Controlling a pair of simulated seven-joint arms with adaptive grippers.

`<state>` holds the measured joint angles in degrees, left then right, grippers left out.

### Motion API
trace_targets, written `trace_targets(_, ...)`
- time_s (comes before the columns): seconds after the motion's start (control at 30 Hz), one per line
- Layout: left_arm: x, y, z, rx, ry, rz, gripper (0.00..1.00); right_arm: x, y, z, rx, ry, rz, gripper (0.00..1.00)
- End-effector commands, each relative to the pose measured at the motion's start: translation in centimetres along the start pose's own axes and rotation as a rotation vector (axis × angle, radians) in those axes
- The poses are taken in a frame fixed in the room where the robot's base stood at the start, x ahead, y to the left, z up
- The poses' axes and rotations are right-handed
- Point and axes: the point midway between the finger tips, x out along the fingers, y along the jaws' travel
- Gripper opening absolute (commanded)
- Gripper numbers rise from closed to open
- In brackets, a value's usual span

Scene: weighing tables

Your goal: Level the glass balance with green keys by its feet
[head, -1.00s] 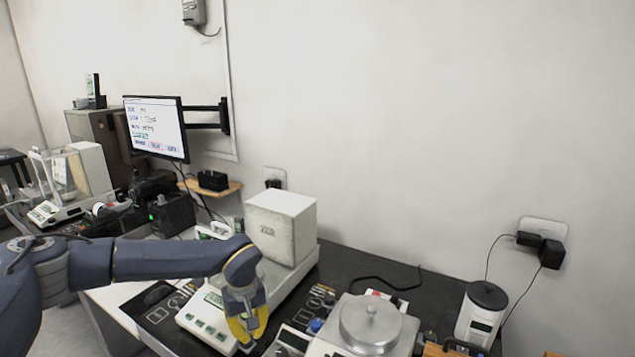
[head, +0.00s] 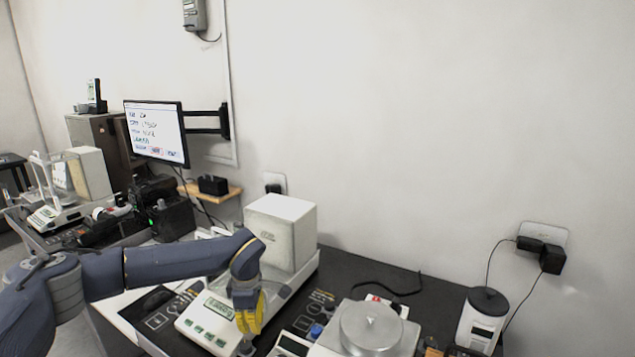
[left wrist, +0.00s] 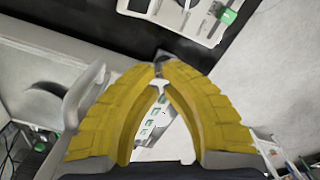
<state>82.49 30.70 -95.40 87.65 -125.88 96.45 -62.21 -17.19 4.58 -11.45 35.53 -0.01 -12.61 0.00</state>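The balance with green keys (head: 209,337) is white, with a small display, and stands on the dark table in the middle of the head view. Its pale box-shaped rear housing (head: 281,232) stands behind my left arm, which hides part of the balance. My left gripper (head: 246,342) points down at the balance's front right corner, its yellow fingers nearly together around a small dark levelling foot. In the left wrist view the tips (left wrist: 159,72) meet at this dark foot (left wrist: 165,57). A bubble level cannot be made out. My right gripper is not in view.
A second balance with a round steel pan (head: 371,326) stands close on the right. A white cylindrical device (head: 481,320) is further right. Another glass balance (head: 60,190) is at far left, near a monitor (head: 156,131). A cable lies on the dark tabletop (head: 345,265).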

Motion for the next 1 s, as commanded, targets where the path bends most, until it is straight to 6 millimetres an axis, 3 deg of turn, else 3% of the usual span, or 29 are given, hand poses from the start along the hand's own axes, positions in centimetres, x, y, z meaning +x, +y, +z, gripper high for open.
trace_targets(0.2,-0.1,0.8,0.0,-0.286,-0.001,-0.003,0.00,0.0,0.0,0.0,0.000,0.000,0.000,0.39)
trace_targets(0.4,-0.2,1.2,0.0,-0.457,-0.001,-0.008,0.00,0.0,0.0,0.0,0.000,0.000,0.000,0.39)
trace_targets(0.73,0.4,1.4,-0.1,-0.555,0.000,-0.009,0.00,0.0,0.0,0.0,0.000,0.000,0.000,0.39)
trace_targets(1.0,3.0,1.3,-0.1,-0.556,-0.001,-0.011,0.00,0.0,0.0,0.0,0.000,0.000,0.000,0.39)
